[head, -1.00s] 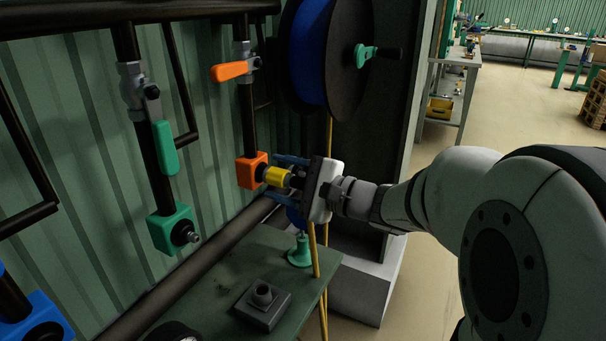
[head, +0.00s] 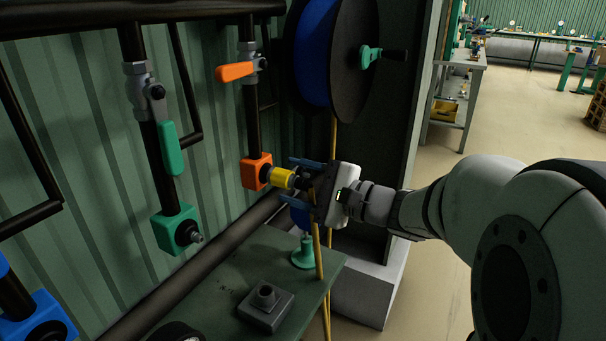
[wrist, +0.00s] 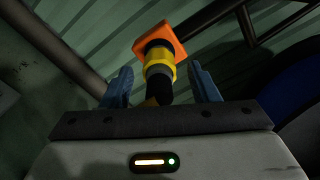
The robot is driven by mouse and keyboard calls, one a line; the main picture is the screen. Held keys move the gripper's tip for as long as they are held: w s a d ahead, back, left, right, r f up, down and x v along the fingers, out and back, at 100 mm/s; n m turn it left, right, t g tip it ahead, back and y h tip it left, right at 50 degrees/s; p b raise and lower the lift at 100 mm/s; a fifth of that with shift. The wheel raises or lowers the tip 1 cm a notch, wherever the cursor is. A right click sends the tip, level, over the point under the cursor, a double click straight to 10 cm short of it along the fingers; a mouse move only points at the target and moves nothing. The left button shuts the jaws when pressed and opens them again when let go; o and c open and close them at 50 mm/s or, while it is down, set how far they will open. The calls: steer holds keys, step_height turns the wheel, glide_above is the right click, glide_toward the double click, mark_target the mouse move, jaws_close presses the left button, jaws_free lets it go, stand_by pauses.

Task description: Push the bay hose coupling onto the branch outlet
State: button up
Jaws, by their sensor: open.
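The bay hose coupling is a yellow collar (head: 282,178) with a black rear part; it also shows in the wrist view (wrist: 159,70). It sits against the orange outlet block (head: 256,171), in line with its black port; the block shows in the wrist view (wrist: 160,40). My gripper (head: 297,181) is open, its blue fingers on either side of the coupling's rear with gaps between. In the wrist view my gripper (wrist: 161,88) stands clear of the coupling on both sides. The yellow hose (head: 317,250) hangs down below my gripper.
A green outlet block (head: 175,229) and a blue one (head: 35,320) are to the left. The hose reel (head: 345,60) hangs above. A bench (head: 215,285) with a grey fixture (head: 265,305) lies below. An orange lever (head: 235,72) is above the orange block.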

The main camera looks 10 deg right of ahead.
steer(key=shift+v, duration=1)
steer(key=shift+s+d, duration=0.15)
